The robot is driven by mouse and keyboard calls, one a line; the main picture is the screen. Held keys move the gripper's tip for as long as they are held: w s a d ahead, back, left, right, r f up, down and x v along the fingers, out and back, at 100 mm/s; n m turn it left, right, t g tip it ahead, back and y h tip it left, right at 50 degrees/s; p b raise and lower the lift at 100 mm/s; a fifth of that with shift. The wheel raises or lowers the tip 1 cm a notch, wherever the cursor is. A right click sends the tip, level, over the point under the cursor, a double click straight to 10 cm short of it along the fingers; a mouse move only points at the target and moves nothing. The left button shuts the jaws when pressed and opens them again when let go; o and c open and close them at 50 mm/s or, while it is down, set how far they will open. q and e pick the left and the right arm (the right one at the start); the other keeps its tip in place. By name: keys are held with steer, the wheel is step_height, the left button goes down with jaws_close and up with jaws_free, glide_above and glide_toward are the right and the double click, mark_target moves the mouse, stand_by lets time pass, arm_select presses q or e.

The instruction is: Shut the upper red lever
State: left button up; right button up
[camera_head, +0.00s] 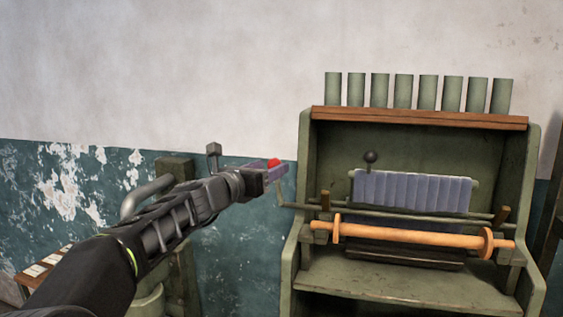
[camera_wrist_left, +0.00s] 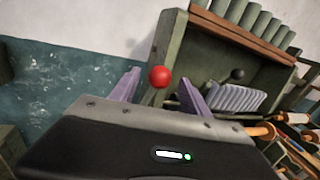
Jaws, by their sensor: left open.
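The red lever's round knob (camera_head: 273,163) shows just beyond my left gripper (camera_head: 277,172) in the head view, at the left side of the green machine. In the left wrist view the red knob (camera_wrist_left: 160,76) sits between the two purple fingers of my left gripper (camera_wrist_left: 153,92), which are spread apart. I cannot tell whether either finger touches it. The lever's shaft is mostly hidden by the gripper. My right gripper is in neither view.
The green machine (camera_head: 306,160) has a wooden shelf (camera_head: 420,118) with several green cylinders on top. A black knob (camera_head: 370,157) rises above its grey slats (camera_head: 412,191), and a wooden roller (camera_head: 410,235) lies across the front. A pipe (camera_head: 146,194) stands behind my left arm.

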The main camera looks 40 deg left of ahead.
arm_select(q)
steer(key=w, duration=0.2)
steer(key=w+p, duration=0.1)
steer(key=w, duration=0.3)
steer(key=shift+w+a+p, duration=0.1)
steer(key=shift+a+p, duration=0.15)
steer(key=shift+p, duration=0.1)
steer(key=shift+c, duration=0.2)
jaws_close()
stand_by(0.9)
